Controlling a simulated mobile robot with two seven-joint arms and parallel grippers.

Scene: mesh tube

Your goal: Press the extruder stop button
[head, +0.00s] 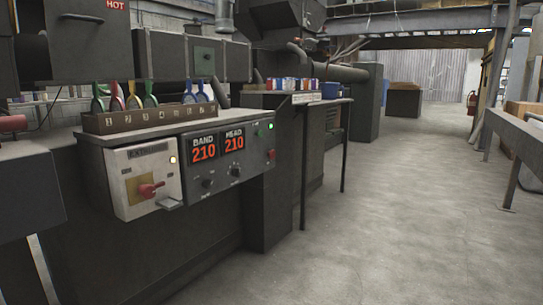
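The extruder's dark control panel (228,158) is on the front of the machine, left of centre, with orange readings of 210 under "BAND" and "HEAD". A small red button (271,155) is at its right end, below a lit green light (271,126). I cannot read a label beside the red button. A pale switch box (142,180) with a red rotary handle (150,190) and a small lit lamp is left of the panel. Neither of my grippers is in view.
A dark numbered rack (150,118) with several coloured-handled tools stands on the ledge above the panel. A narrow side table (320,101) with small boxes is right of it. The grey floor (400,200) is open to the right, up to a metal rail (515,125).

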